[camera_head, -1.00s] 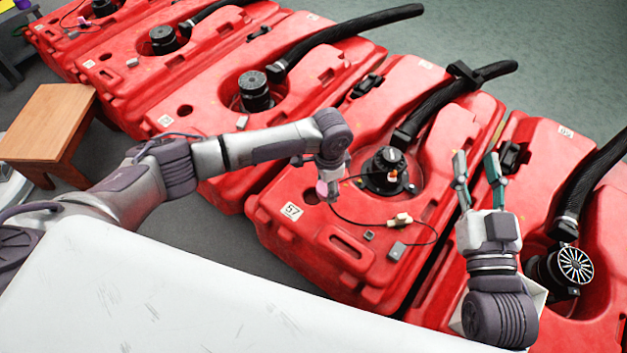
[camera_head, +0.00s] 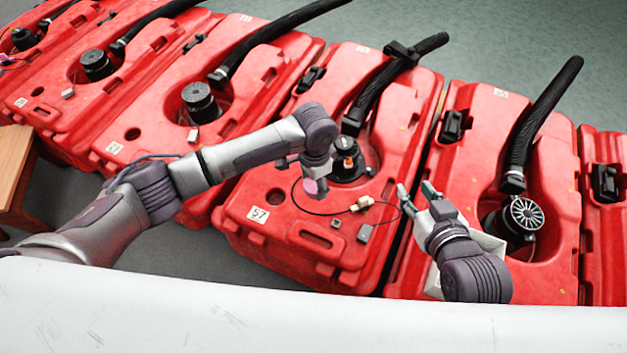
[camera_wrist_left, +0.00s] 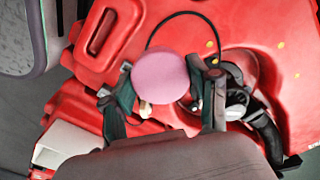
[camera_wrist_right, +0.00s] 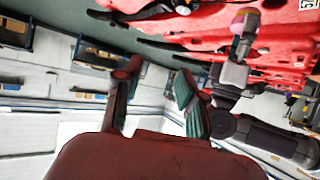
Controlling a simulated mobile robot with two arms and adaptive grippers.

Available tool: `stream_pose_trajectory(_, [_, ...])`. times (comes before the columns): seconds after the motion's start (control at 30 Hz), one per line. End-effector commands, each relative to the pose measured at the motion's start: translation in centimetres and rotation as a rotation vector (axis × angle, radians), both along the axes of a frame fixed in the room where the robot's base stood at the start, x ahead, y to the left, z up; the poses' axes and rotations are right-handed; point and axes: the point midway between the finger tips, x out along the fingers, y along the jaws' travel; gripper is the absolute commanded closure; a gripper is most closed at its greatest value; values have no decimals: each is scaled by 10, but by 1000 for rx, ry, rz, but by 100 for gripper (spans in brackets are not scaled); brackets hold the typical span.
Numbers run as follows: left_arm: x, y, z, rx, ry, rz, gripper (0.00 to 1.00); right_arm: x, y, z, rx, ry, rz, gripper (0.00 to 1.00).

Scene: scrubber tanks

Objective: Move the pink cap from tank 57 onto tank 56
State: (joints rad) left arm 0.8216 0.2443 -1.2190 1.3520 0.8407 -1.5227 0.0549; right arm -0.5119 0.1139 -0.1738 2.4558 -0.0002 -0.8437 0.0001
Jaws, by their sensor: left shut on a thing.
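The pink cap (camera_head: 315,187) is held in my left gripper (camera_head: 316,176), above the red tank 57 (camera_head: 265,200). In the left wrist view the cap (camera_wrist_left: 160,78) is a pink disc between the two fingers (camera_wrist_left: 164,92). The number label 57 (camera_head: 257,214) is on this tank's front left. The tank's black neck (camera_head: 348,160) stands right of the gripper with a small orange part on it. My right gripper (camera_head: 417,190) is open and empty, near the gap right of tank 57. I cannot read which tank is 56.
A black cable with a pale connector (camera_head: 362,203) and a small grey box (camera_head: 364,233) lie on tank 57. Other red tanks (camera_head: 470,200) stand in a row on both sides, with black hoses (camera_head: 540,120). A wooden table (camera_head: 14,170) is at the left. A white surface (camera_head: 300,315) fills the front.

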Motion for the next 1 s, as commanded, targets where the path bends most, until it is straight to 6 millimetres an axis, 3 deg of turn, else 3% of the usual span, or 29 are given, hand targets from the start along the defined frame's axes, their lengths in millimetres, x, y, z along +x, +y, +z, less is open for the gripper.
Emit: stream_pose_trajectory(1.0, [0, 0, 2, 0, 0, 0, 63, -9, -5, -11, -18, 78, -7, 60])
